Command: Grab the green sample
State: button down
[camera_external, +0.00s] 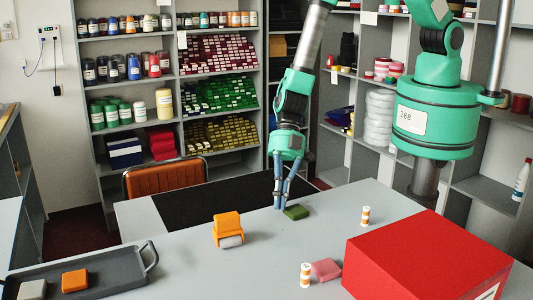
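The green sample (296,212) is a small dark green block lying flat on the grey counter, near the middle of the view. My gripper (281,204) points down just left of the green sample, with its fingertips low near the counter. The fingers look narrow and close together from this angle, and nothing shows between them. I cannot tell how far apart they are, or whether they touch the sample. The top and right side of the sample are in plain view.
An orange block-like object (228,226) with a grey lower part stands left. A dark tray (110,276) holds grey and orange pieces. Right are a pink piece (325,270), two striped cylinders (365,216) and a large red box (420,255). A black mat (200,207) lies behind.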

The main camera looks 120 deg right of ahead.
jog(key=shift+a, duration=0.1)
jog(key=shift+w+a, duration=1.3)
jog(key=shift+a, duration=0.15)
jog(key=shift+d+r, duration=0.2)
jog(key=shift+r, duration=0.05)
jog(key=v, duration=0.9)
jog(key=shift+s+r+b, duration=0.15)
jog(key=shift+b, duration=0.15)
jog(key=shift+d, duration=0.1)
